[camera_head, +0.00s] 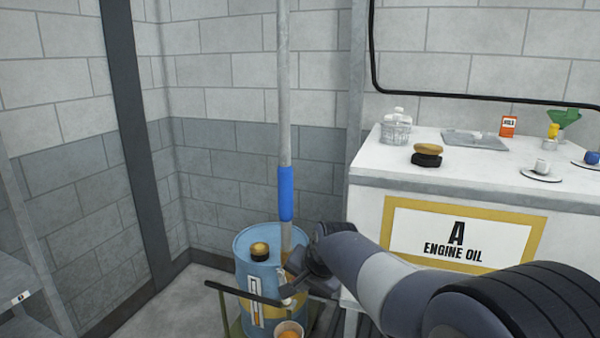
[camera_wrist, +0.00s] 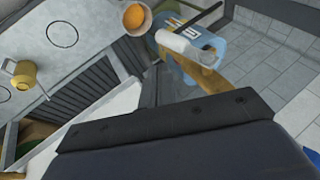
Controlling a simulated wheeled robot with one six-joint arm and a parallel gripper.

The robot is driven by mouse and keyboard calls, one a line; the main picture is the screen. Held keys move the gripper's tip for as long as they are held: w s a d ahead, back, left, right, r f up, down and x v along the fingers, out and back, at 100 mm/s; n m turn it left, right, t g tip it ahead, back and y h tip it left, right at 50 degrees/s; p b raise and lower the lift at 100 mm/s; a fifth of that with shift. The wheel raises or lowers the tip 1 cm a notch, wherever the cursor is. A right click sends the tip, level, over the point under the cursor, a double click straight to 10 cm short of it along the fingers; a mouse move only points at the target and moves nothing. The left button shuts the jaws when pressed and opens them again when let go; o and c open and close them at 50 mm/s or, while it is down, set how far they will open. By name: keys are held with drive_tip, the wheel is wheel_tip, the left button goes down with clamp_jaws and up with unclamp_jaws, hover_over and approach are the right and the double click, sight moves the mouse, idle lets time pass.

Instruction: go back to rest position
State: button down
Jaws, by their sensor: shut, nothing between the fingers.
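My arm reaches from the lower right of the head view toward the blue drum. My gripper (camera_head: 292,287) is at its end, low beside the drum's right side and in front of the pole's foot. It is shut and no object shows in it; its dark shape partly hides the drum. In the wrist view a dark part of my own arm fills the lower middle, and the fingertips are not clearly visible.
The blue drum (camera_head: 257,275) has a dark and gold cap (camera_head: 260,251) on top. A grey pole with a blue sleeve (camera_head: 286,193) rises behind. An orange-filled container (camera_head: 289,330) is below. The white engine oil cabinet (camera_head: 372,215) stands right, with several small items on top.

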drive_tip(key=shift+r+g+h+p, duration=0.3)
drive_tip(key=shift+r+h+p, duration=0.4)
drive_tip(key=shift+p, duration=0.65)
drive_tip(key=shift+s+a+f+n, duration=0.1)
drive_tip(key=shift+f+n, duration=0.1)
drive_tip(key=shift+n, duration=0.1)
